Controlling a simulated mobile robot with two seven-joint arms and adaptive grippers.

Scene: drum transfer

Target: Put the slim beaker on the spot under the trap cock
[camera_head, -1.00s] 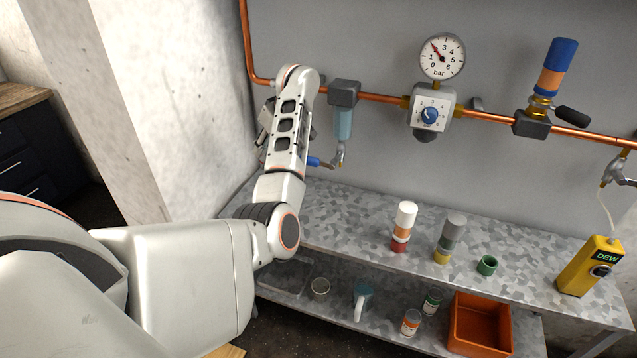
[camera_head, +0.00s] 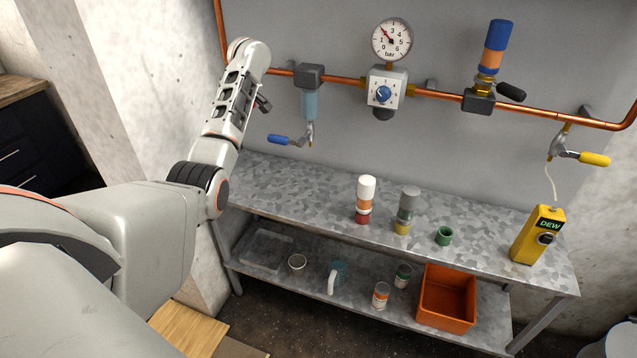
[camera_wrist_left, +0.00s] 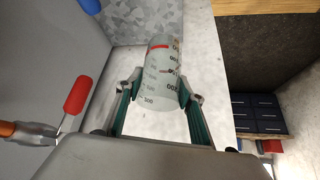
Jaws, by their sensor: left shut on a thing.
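In the left wrist view, my left gripper (camera_wrist_left: 161,88) is shut on the slim beaker (camera_wrist_left: 164,62), a clear cylinder with dark graduations and a red band. The beaker is hidden in the head view, behind my left arm. There my arm stands at the left, its hand end left of the trap. The trap (camera_head: 309,103) is a bluish bowl under a dark cap on the copper pipe. Its cock (camera_head: 309,133) has a blue lever (camera_head: 281,139) pointing left. The bench top (camera_head: 290,180) below the cock is bare; I cannot make out a marked spot.
On the bench stand a white-capped stack (camera_head: 366,199), a grey-topped stack (camera_head: 408,210), a green cup (camera_head: 444,236) and a yellow DEW meter (camera_head: 538,236). The lower shelf holds an orange bin (camera_head: 447,298) and a jug (camera_head: 336,277). A red handle (camera_wrist_left: 77,95) is near the gripper in the wrist view.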

